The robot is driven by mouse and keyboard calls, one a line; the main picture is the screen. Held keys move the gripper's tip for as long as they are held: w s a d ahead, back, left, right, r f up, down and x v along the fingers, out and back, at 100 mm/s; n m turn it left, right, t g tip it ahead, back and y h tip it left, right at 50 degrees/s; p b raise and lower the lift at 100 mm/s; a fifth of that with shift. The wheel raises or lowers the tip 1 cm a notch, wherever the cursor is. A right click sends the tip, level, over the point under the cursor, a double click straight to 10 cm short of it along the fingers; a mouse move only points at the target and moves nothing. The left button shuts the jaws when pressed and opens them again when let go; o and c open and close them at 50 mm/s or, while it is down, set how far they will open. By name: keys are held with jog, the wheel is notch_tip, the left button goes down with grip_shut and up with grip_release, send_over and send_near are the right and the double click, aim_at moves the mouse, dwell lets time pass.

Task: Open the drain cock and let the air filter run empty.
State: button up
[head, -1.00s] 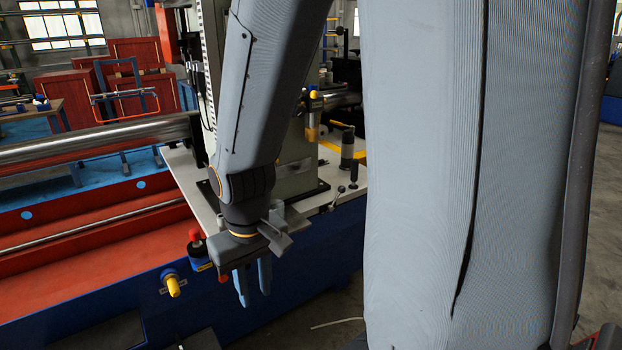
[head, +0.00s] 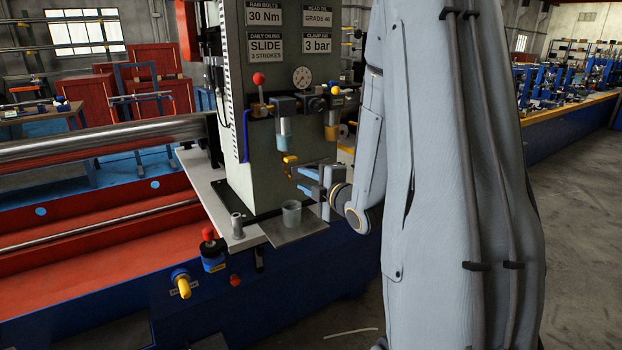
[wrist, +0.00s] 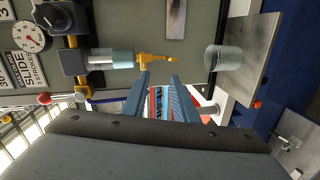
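The air filter (head: 284,126), a clear bowl with pale bluish liquid, hangs below a dark head on the grey column. Its yellow drain cock (head: 289,160) sticks out underneath. The filter (wrist: 112,57) and cock (wrist: 152,59) also show in the wrist view. A clear cup (head: 291,213) stands on a small plate below the cock; it shows too in the wrist view (wrist: 222,60). My gripper (head: 298,180) is open and empty, right of the cock and apart from it. In the wrist view its blue fingers (wrist: 160,76) are spread, with the cock just beyond their tips.
A second bowl with amber liquid (head: 331,126) hangs right of the filter. A pressure gauge (head: 301,77) and a red-knobbed lever (head: 259,80) sit above. A red-topped valve (head: 212,250) and yellow-handled valve (head: 182,284) are at lower left.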

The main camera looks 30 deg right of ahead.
aim_at(293, 160)
jog(key=w, duration=0.2)
jog(key=w+r+n+t, duration=0.1)
jog(key=w, duration=0.2)
jog(key=w+d+r+n, duration=0.1)
jog(key=w, duration=0.1)
jog(key=shift+w+t+y, duration=0.3)
jog(key=shift+t, duration=0.1)
jog(key=shift+s, duration=0.1)
jog(key=shift+b, duration=0.4)
jog(key=shift+c, duration=0.4)
grip_shut()
